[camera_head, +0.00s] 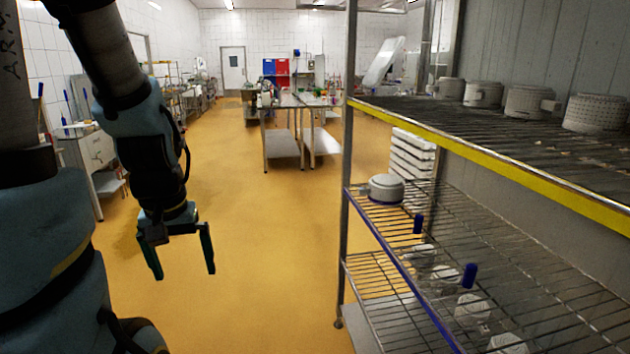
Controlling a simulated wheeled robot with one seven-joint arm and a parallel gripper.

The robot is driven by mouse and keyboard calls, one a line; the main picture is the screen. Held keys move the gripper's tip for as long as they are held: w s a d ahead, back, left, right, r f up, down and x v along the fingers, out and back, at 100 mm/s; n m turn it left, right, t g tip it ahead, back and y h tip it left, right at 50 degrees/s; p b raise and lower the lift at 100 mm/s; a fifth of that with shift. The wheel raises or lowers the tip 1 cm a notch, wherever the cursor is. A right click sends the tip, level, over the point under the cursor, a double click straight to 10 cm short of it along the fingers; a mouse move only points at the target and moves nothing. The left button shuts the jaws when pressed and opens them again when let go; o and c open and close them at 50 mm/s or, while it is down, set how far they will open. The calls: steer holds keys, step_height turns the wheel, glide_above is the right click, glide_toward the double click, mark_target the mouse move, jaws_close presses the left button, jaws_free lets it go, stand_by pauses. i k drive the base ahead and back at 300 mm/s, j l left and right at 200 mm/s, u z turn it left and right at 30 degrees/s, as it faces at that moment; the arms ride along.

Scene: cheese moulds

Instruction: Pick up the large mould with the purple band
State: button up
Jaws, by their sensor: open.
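A large, round, white mould (386,187) stands upright on the middle wire shelf (480,235) of the rack, close to its far left corner post. A dark bluish line shows at its base, but I cannot tell whether this is a purple band or part of the shelf edge. My gripper (184,274) hangs over the yellow floor on the left, pointing down. Its two green fingers are spread apart with nothing between them. It is well to the left of the rack and apart from the mould.
Several perforated moulds (527,102) stand on the top shelf, behind its yellow edge (500,172). Smaller white moulds (472,309) lie lower in the rack. Blue handle-like pieces (469,276) stick up near the front edge. White stacked trays (411,158) stand behind the rack. Floor between arm and rack is clear.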

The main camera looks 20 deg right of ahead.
mark_target(383, 190)
steer(key=i+l+z, duration=0.3)
steer(key=i, duration=0.7)
steer(key=i+j+z, duration=0.15)
steer(key=i+z, duration=0.15)
steer(key=i, duration=0.65)
